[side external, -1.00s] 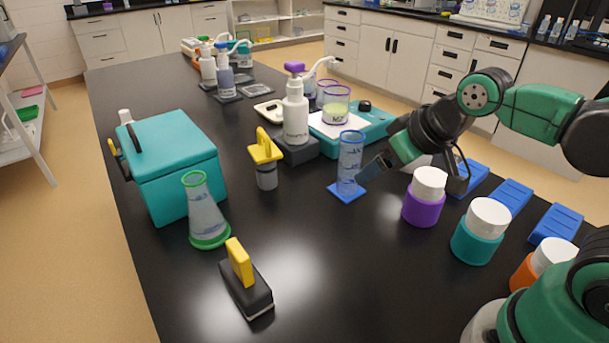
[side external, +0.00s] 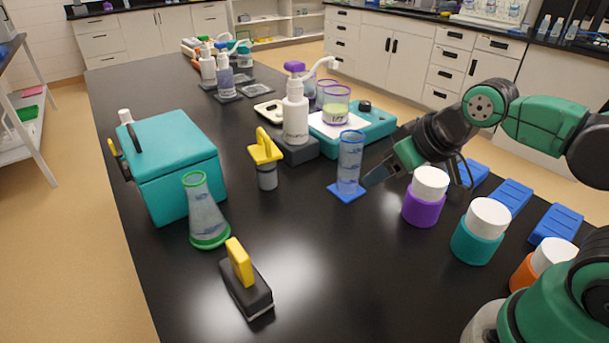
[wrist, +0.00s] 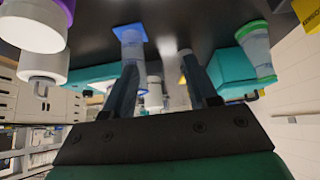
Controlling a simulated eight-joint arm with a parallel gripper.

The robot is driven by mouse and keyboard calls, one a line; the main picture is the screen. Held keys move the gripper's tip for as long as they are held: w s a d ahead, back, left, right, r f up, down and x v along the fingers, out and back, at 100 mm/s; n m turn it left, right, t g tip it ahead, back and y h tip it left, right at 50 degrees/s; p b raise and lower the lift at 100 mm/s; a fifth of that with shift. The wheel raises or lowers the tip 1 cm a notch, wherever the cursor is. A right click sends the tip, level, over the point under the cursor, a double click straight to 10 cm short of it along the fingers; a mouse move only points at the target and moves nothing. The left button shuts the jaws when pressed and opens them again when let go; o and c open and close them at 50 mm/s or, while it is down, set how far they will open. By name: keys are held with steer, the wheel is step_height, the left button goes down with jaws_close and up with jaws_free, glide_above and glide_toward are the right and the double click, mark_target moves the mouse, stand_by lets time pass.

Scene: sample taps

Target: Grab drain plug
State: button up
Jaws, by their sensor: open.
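The likely drain plug (side external: 266,165) is a yellow handle on a grey, see-through round body, upright mid-table in the side view. I cannot be sure it is the named plug. I cannot make out the plug clearly there.
The clear cylinder (side external: 349,160) on a blue base stands between gripper and plug. A pump bottle (side external: 296,115) stands behind the plug, a teal box (side external: 172,165) and green-rimmed flask (side external: 205,215) to its left. A yellow-handled black block (side external: 245,285) lies in front. Capped bottles (side external: 424,205) stand right.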

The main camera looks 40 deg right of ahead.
mark_target(267, 137)
steer(key=shift+w, duration=0.1)
steer(key=w+a+m+t+h, duration=0.2)
steer(key=w+m+t+h, duration=0.3)
steer(key=w, duration=1.2)
steer(key=w+a+f+n+t, duration=0.1)
steer(key=w+a+f+n+t+y, duration=0.1)
steer(key=a, duration=0.1)
steer(key=a+f+t+y, duration=0.1)
steer(key=shift+w+a+n+t, duration=0.2)
steer(key=shift+w+n+t, duration=0.2)
steer(key=shift+w, duration=0.2)
steer(key=shift+x, duration=2.55)
jaws_close()
